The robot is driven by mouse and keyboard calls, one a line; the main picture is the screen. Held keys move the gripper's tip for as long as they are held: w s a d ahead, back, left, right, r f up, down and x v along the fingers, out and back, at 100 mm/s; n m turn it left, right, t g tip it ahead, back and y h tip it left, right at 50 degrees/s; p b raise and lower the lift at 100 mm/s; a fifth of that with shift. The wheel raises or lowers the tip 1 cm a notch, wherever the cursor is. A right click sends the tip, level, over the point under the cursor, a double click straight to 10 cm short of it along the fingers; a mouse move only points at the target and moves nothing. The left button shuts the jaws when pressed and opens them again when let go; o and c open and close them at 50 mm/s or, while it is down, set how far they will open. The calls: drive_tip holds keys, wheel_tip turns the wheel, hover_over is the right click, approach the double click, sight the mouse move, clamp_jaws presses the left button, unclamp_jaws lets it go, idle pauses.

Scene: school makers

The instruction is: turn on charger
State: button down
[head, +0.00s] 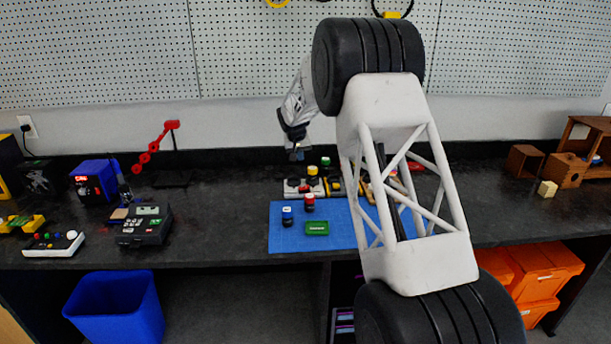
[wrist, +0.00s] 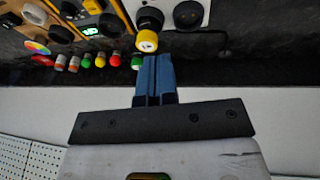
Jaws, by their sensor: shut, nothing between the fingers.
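My gripper (head: 297,154) is above the back of the bench in the head view. In the wrist view its blue fingers (wrist: 157,62) are shut and empty, with their tips close to a yellow-capped round piece (wrist: 147,41); I cannot tell whether they touch. That piece stands at a white unit (wrist: 171,12) with black round parts, also seen in the head view (head: 291,188). Beside it is a yellow and black unit (wrist: 86,17) with a small green lit display. No label shows which is the charger. My arm hides part of this area in the head view.
A blue mat (head: 285,238) in front bears a green box (head: 317,228), a red-topped piece (head: 309,202) and a blue-topped piece (head: 287,215). Small coloured cylinders (wrist: 74,64) stand beside the units. A wall is close behind. Bare bench lies left of the mat.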

drive_tip(key=shift+f, duration=0.15)
hover_over(305, 187)
wheel_tip(305, 187, down, 11)
drive_tip(key=shift+w+d+f, duration=0.1)
drive_tip(key=shift+f, duration=0.05)
drive_tip(key=shift+d+f, duration=0.3)
drive_tip(key=shift+f, duration=0.45)
drive_tip(key=shift+d+f, duration=0.1)
drive_tip(key=shift+d+f+y, duration=0.25)
drive_tip(key=shift+f+y, duration=0.05)
drive_tip(key=shift+y, duration=0.2)
drive_tip(key=shift+a, duration=0.2)
drive_tip(key=shift+a+r, duration=0.2)
drive_tip(key=shift+a, duration=0.45)
